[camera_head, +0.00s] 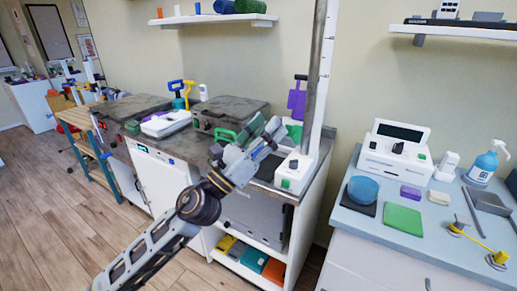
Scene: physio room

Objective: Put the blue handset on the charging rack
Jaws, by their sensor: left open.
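A small blue handle-shaped thing (175,85), perhaps the handset, stands upright at the back of the dark worktop beside a yellow one (188,89). I cannot tell for sure that it is the handset. No charging rack is clearly recognisable; the items may stand in one, but they are too small to tell. My left gripper (274,131) is open above the right part of the worktop, in front of a green item (294,131). It is to the right of the blue thing and apart from it. It hides part of the worktop. My right gripper is not in view.
A grey case (230,112) and a white device (166,124) lie on the worktop. A metal pole (318,75) rises by a white unit (293,173) at its right end. A pale blue counter (385,240) holds a blue bowl (362,189), a green pad (402,220) and a spray bottle (483,166).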

